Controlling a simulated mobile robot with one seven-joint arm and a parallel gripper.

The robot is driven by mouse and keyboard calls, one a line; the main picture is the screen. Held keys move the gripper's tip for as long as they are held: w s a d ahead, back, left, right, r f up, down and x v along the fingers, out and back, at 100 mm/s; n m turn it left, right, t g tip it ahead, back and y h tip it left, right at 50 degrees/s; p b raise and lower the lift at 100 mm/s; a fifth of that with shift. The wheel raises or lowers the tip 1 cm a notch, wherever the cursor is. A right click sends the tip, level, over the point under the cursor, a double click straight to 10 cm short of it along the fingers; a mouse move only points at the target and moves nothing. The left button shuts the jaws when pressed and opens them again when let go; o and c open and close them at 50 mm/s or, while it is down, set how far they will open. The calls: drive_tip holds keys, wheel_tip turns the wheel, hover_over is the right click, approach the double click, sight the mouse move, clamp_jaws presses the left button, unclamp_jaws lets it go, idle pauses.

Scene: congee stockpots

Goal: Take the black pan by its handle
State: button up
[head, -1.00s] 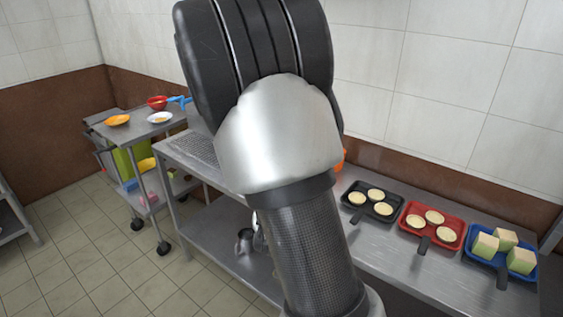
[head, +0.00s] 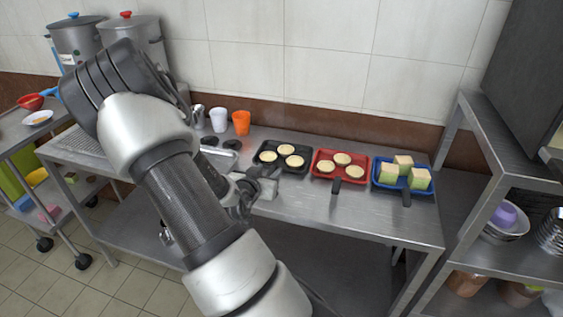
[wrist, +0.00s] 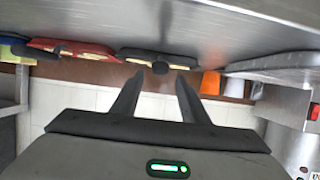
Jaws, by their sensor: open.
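The black pan (head: 282,156) lies flat on the steel table and holds several round pale pieces. Its handle is hard to make out in the head view, where my gripper is close to its front edge. My gripper (head: 256,184) is open and empty, in front of the pan and a little to its left. In the wrist view the black pan (wrist: 150,53) shows edge-on, upside down, beyond and between my two open fingertips (wrist: 160,76). The fingers look apart from the pan.
A red pan (head: 325,172) with round pieces and a blue pan (head: 386,186) with green-sided blocks stand to the right. An orange cup (head: 241,122) and white cup (head: 218,119) stand behind left. A steel shelf (head: 480,180) stands at the right. The table front is mostly clear.

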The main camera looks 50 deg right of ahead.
sight(272, 169)
drive_tip(key=shift+x, duration=2.65)
drive_tip(key=shift+s, duration=0.1)
clamp_jaws()
